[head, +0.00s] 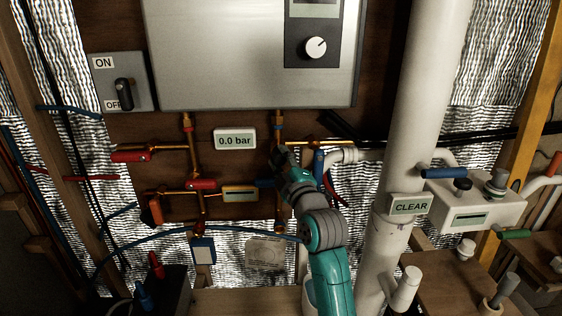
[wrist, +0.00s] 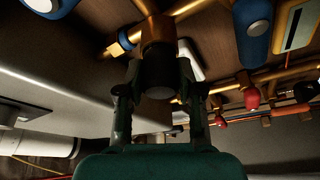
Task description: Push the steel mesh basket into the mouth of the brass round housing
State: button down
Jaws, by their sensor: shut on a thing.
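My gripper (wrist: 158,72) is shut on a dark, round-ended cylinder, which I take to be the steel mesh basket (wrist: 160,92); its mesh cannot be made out. The basket's grey end faces the wrist camera. Its far end meets the brass round housing (wrist: 153,30) on the pipe. I cannot tell how deep it sits in the mouth, which is hidden. In the head view my gripper (head: 281,157) is at the brass pipework below the heater's right side. There, my gripper and arm hide the basket, and the housing is not clear.
The grey heater box (head: 250,55) hangs above. A gauge reads 0.0 bar (head: 235,140). A blue-handled valve (head: 318,165) and a white pipe (head: 422,80) stand close on the right. Red-handled valves (head: 202,184) are on the left. A blue cable (head: 180,232) crosses below.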

jog(key=c, duration=0.7)
grip_release()
jog(key=v, duration=1.2)
jog(key=shift+f, duration=0.1)
jog(key=s+d+f+m+g+h, duration=0.15)
jog(key=s+d+f+m, duration=0.3)
jog(key=s+f, duration=0.75)
jog(key=s+d+f+m+h, duration=0.3)
jog(key=s+f+m, duration=0.2)
jog(key=s+f, duration=0.7)
jog(key=s+d+f+m+g, duration=0.1)
jog(key=s+m, duration=0.1)
jog(key=s, duration=0.6)
jog(key=s+d+f+m+h, duration=0.1)
jog(key=s+m, duration=0.1)
jog(key=s, duration=0.7)
jog(key=s+d+f+m+g, duration=0.1)
jog(key=s+f+m, duration=0.1)
jog(key=s, duration=0.7)
jog(key=shift+s+d+m+g+h, duration=0.15)
jog(key=shift+d+m+g+h, duration=0.1)
jog(key=shift+g+h, duration=0.1)
